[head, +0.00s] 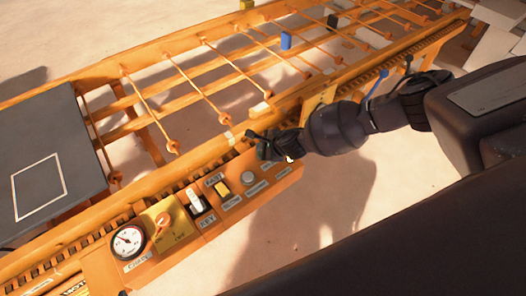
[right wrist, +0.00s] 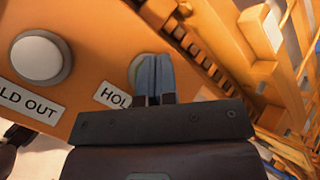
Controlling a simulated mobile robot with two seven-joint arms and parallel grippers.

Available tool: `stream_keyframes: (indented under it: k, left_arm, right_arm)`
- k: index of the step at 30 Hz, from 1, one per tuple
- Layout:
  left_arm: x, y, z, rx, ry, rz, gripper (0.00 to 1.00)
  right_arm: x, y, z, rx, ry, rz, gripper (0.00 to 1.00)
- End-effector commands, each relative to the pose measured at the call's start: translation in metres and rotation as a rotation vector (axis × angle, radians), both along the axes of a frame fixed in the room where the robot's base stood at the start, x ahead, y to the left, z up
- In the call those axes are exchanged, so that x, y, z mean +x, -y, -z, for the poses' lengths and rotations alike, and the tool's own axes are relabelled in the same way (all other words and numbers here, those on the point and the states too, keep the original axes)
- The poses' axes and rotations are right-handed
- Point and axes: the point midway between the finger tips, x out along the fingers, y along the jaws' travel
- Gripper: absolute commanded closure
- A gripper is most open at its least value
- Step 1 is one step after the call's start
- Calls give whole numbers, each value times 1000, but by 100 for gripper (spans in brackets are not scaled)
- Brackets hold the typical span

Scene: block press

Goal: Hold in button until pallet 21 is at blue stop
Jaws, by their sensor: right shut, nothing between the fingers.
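My right gripper (head: 270,146) is shut and empty over the control panel (head: 215,205) on the conveyor's near side. In the right wrist view its fingertips (right wrist: 155,75) overlap a round button (right wrist: 137,70) beside a label starting "HOL", the rest hidden. Whether the tips press it or hover just above, I cannot tell. A white round button (right wrist: 41,57) with a label ending "LD OUT" is to its left. A small blue block (head: 286,40) stands at the conveyor's far side, and a blue rod (head: 376,84) on its near side. I cannot make out a pallet numbered 21. My left gripper is not in view.
The orange roller conveyor (head: 120,68) runs diagonally, with a dark plate (head: 50,130) at its left. The panel also has a dial gauge (head: 128,241), a yellow knob box (head: 166,228) and switches (head: 197,202).

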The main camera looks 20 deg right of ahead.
Motion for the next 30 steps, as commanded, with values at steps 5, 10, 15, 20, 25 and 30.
stream_keyframes:
  k: [5,10,15,20,25,30]
  left_arm:
    - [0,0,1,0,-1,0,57]
    - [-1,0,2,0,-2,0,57]
    - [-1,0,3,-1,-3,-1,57]
    - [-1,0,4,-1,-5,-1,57]
    - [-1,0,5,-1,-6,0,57]
    - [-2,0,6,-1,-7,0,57]
  right_arm:
    - [0,0,1,0,0,0,100]
    - [0,0,3,1,0,1,100]
    - [0,0,5,1,0,1,100]
    - [0,0,6,1,0,-1,100]
    - [0,0,8,1,0,-1,100]
    - [0,0,10,0,-1,-1,100]
